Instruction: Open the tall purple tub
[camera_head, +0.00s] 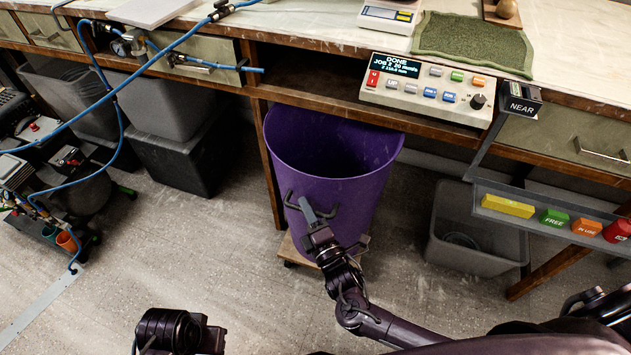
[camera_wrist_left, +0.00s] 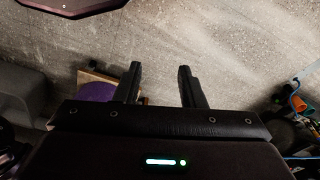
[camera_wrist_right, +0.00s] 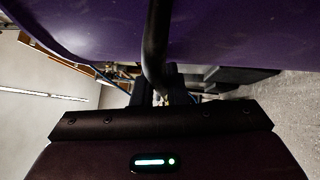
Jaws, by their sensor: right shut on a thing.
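The tall purple tub (camera_head: 330,190) stands on a low wooden wheeled base (camera_head: 290,250) at the front of the bench. Its mouth is uncovered in front, and the bench edge hides part of its back rim. A dark curved handle (camera_head: 289,197) is on its front wall. My right gripper (camera_head: 309,212) is shut on this handle. In the right wrist view the dark handle bar (camera_wrist_right: 155,45) runs down into the jaws below the purple wall (camera_wrist_right: 230,30). My left gripper (camera_wrist_left: 160,72) is open and empty, away from the tub and above the floor.
The wooden bench (camera_head: 300,97) runs across the back. Grey bins (camera_head: 165,105) stand left of the tub, and another grey bin (camera_head: 475,235) stands right. A control box (camera_head: 425,88) sits on the bench edge. A blue hose (camera_head: 110,95) hangs at left. The floor in front is clear.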

